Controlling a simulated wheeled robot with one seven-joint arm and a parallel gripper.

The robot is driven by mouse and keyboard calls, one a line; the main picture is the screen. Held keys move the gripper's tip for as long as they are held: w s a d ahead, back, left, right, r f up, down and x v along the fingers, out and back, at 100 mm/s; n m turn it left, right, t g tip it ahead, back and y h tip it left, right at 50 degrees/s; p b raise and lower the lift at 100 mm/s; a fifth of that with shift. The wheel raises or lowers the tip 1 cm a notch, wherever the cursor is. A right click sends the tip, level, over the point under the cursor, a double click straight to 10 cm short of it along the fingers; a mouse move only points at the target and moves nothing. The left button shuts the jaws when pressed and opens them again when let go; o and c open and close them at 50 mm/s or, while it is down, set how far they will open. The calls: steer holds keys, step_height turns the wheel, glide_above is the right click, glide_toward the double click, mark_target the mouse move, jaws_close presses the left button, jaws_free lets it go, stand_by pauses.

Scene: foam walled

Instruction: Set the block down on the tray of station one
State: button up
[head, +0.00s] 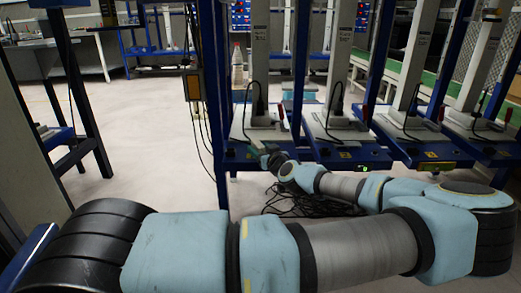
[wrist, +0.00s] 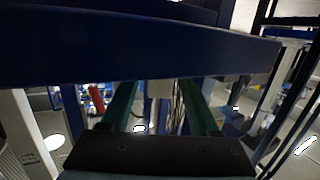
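My arm reaches from the front of the head view round to the right and back to the row of stations. My gripper (head: 260,151) is small there, at the front edge of the leftmost station's pale tray (head: 240,124). In the wrist view my gripper (wrist: 165,88) shows two green fingers standing apart, with background visible between them. A dark blue beam (wrist: 130,50) crosses the view at their far ends and hides the tips. I cannot make out the block in either view. Whether something sits between the fingertips is hidden. Which station is station one is not readable.
More stations with blue frames, pale trays (head: 335,127) and grey columns (head: 410,70) stand to the right. Black cables (head: 300,203) lie on the floor below. A bottle (head: 238,65) stands behind the leftmost station. Open floor (head: 150,130) lies to the left.

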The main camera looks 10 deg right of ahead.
steer(key=shift+r, duration=0.2)
steer(key=shift+s+d, duration=0.1)
steer(key=shift+s, duration=0.2)
steer(key=p+v, duration=0.1)
steer(key=v, duration=1)
steer(key=shift+s+p, duration=0.25)
steer(key=shift+p, duration=0.05)
